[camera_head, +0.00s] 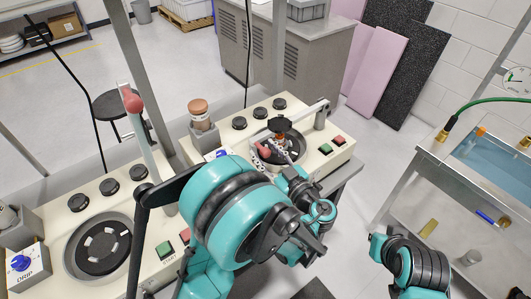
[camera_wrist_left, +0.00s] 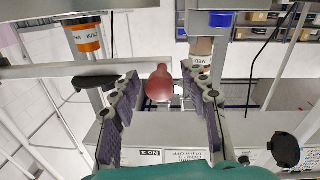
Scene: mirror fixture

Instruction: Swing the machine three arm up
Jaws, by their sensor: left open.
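Machine three, marked by a "No 3" plate (camera_wrist_left: 150,156) in the left wrist view, appears to be the right-hand cream machine (camera_head: 335,150) in the head view. Its grey arm (camera_head: 305,112) is down across the top, and the arm bar (camera_wrist_left: 50,70) runs level in the wrist view. The red knob (camera_wrist_left: 160,84) at the bar's end sits between the fingers of my left gripper (camera_wrist_left: 160,88), with gaps on both sides. My left gripper (camera_head: 275,152) is open over the machine's round platen, partly hidden by my arm. My right gripper is out of view.
Another cream machine (camera_head: 45,270) at left has its red-knobbed arm (camera_head: 140,125) raised. A grey cabinet (camera_head: 285,50) is behind. A sink table (camera_head: 490,180) stands at right, across a floor gap.

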